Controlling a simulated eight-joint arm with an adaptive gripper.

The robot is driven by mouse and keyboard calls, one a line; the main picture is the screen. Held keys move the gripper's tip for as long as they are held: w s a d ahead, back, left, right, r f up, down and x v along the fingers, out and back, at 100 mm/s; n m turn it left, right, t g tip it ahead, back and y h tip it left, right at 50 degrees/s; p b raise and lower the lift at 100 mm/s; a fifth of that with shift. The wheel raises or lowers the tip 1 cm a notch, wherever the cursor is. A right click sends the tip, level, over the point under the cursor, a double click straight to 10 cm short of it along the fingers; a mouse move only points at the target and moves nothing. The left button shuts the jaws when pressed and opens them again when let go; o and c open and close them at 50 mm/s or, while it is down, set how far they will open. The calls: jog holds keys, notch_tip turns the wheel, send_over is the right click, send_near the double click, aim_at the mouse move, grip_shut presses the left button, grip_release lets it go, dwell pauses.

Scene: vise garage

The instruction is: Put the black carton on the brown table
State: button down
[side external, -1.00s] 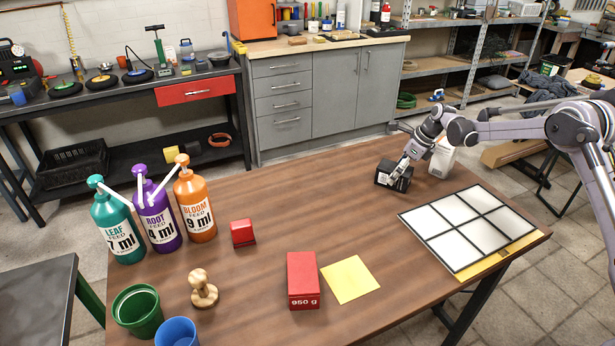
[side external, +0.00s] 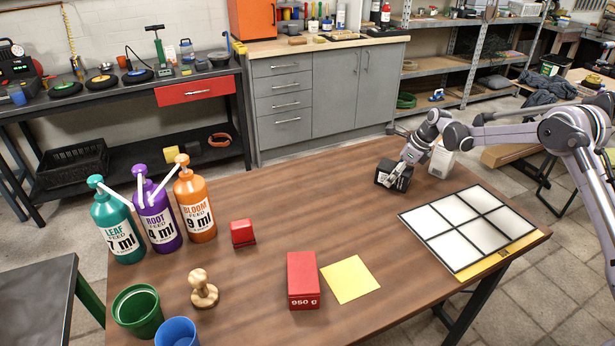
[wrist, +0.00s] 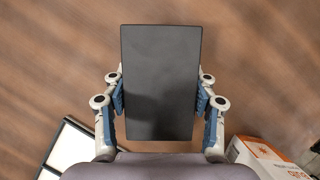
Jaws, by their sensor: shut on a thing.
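The black carton (wrist: 160,80) fills the middle of the wrist view, with a finger pad against each of its long sides. My gripper (wrist: 160,95) is shut on it. In the side external view the black carton (side external: 385,180) is at the far right part of the brown table (side external: 330,210), with my gripper (side external: 402,167) over its right end. The carton is at or very close to the tabletop; I cannot tell whether it touches.
A white carton (side external: 441,160) stands just behind my gripper. A white panelled tray (side external: 470,230) lies in front of it at the right. A red block (side external: 303,281), a yellow sheet (side external: 350,279) and pump bottles (side external: 155,214) are farther left. The table's middle is clear.

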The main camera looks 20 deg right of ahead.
aim_at(394, 166)
notch_tip(394, 166, up, 4)
jog(key=shift+f, duration=0.2)
jog(key=s+d+r, duration=0.7)
jog(key=d, duration=0.2)
notch_tip(394, 166, up, 7)
jog(key=s+a+f+n+g+h, duration=0.2)
jog(key=s+a+f+n+h, duration=0.15)
jog(key=a, duration=0.25)
jog(key=s+a+f+n+g+h, duration=0.25)
jog(key=s+a+n, duration=0.2)
jog(key=a, duration=0.25)
jog(key=s+a+r+n+t+h, duration=0.6)
jog(key=s+a+n+h, duration=0.15)
jog(key=s, duration=0.35)
jog(key=shift+h, duration=0.85)
jog(key=w+a+f, duration=0.1)
jog(key=a+f, duration=0.2)
jog(key=f, duration=0.1)
jog(key=w+a+f, duration=0.1)
jog(key=a+f, duration=0.7)
jog(key=shift+w+f, duration=0.1)
jog(key=shift+w, duration=0.3)
jog(key=shift+f, duration=1.95)
